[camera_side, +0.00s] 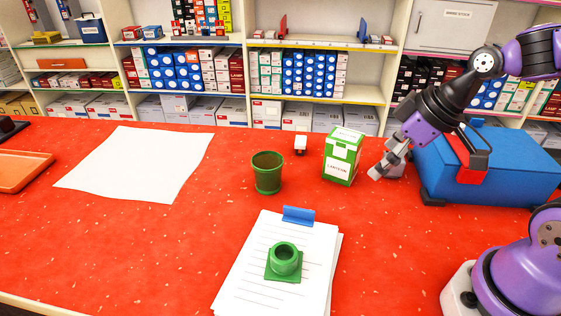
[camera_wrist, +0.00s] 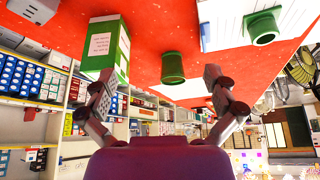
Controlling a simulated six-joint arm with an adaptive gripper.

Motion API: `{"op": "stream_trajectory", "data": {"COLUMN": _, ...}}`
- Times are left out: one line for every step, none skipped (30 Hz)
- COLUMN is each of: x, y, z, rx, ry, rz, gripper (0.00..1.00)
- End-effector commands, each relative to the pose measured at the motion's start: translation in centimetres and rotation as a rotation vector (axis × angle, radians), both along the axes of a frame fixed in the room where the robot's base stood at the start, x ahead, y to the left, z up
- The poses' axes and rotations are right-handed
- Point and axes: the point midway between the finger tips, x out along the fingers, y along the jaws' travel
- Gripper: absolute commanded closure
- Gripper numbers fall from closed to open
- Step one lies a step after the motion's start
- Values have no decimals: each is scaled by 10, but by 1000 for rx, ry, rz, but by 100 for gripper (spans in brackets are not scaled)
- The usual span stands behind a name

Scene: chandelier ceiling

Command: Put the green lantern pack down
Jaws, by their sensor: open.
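The green lantern pack (camera_side: 343,157) is a green and white box standing upright on the red counter. My gripper (camera_side: 379,168) is just to the right of it in the side view, open, with nothing held. A small gap shows between them there. In the wrist view the pack (camera_wrist: 105,47) is at the upper left, beyond the left finger, which overlaps part of it. The space between my open fingers (camera_wrist: 160,80) holds no object. I cannot tell from the wrist view whether the finger touches the pack.
A green cup (camera_side: 267,175) stands left of the pack. A clipboard with papers (camera_side: 250,280) holds a green fitting (camera_side: 285,260) in front. A blue toolbox (camera_side: 490,165) is close on the right. A white sheet (camera_side: 140,163) and an orange tray (camera_side: 20,172) lie left.

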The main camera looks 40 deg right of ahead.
Motion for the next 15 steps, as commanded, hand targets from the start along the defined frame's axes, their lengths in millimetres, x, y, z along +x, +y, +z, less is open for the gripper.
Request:
{"op": "stream_trajectory", "data": {"x": -9, "y": 5, "z": 13, "rx": -23, "ry": -6, "rz": -51, "gripper": 0}}
{"op": "stream_trajectory", "data": {"x": -14, "y": 5, "z": 19, "rx": -28, "ry": -4, "rz": -97, "gripper": 0}}
{"op": "stream_trajectory", "data": {"x": -21, "y": 6, "z": 26, "rx": -28, "ry": -4, "rz": -152, "gripper": 0}}
{"op": "stream_trajectory", "data": {"x": -26, "y": 6, "z": 30, "rx": -26, "ry": -5, "rz": -190, "gripper": 0}}
{"op": "stream_trajectory", "data": {"x": -30, "y": 6, "z": 34, "rx": -21, "ry": -6, "rz": -224, "gripper": 0}}
{"op": "stream_trajectory", "data": {"x": -35, "y": 6, "z": 38, "rx": -13, "ry": -7, "rz": -264, "gripper": 0}}
{"op": "stream_trajectory", "data": {"x": -38, "y": 6, "z": 40, "rx": -8, "ry": -8, "rz": -286, "gripper": 0}}
{"op": "stream_trajectory", "data": {"x": -40, "y": 6, "z": 42, "rx": -3, "ry": -9, "rz": -305, "gripper": 0}}
{"op": "stream_trajectory", "data": {"x": -43, "y": 6, "z": 43, "rx": 2, "ry": -9, "rz": -325, "gripper": 0}}
{"op": "stream_trajectory", "data": {"x": -44, "y": 5, "z": 43, "rx": 4, "ry": -9, "rz": -334, "gripper": 0}}
{"op": "stream_trajectory", "data": {"x": -44, "y": 5, "z": 44, "rx": 6, "ry": -8, "rz": -339, "gripper": 0}}
{"op": "stream_trajectory", "data": {"x": -45, "y": 5, "z": 44, "rx": 7, "ry": -8, "rz": -344, "gripper": 0}}
{"op": "stream_trajectory", "data": {"x": -45, "y": 5, "z": 44, "rx": 8, "ry": -8, "rz": -345, "gripper": 0}}
{"op": "stream_trajectory", "data": {"x": -45, "y": 5, "z": 44, "rx": 7, "ry": -7, "rz": -345, "gripper": 0}}
{"op": "stream_trajectory", "data": {"x": -45, "y": 5, "z": 44, "rx": 7, "ry": -7, "rz": -345, "gripper": 0}}
